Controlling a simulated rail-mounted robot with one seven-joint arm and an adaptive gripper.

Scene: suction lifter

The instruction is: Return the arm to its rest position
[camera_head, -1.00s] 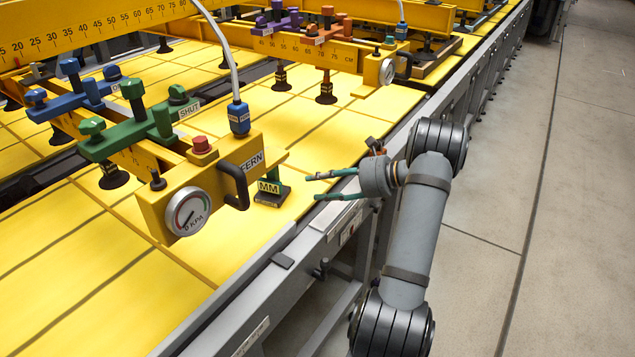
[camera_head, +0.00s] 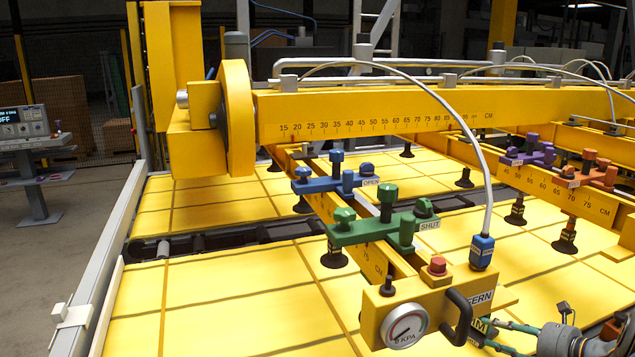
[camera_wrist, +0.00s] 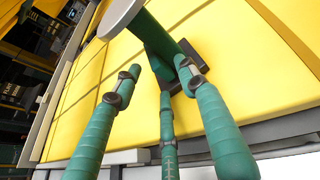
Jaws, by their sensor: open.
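My arm is mostly out of the head view.
The beam end marked FERN carries a gauge (camera_head: 404,326), a black handle (camera_head: 459,316) and a red button (camera_head: 437,265) close to my gripper. Green (camera_head: 384,230) and blue (camera_head: 332,181) clamps sit along the beam. Yellow panels lie below. A control console (camera_head: 25,125) stands far left.

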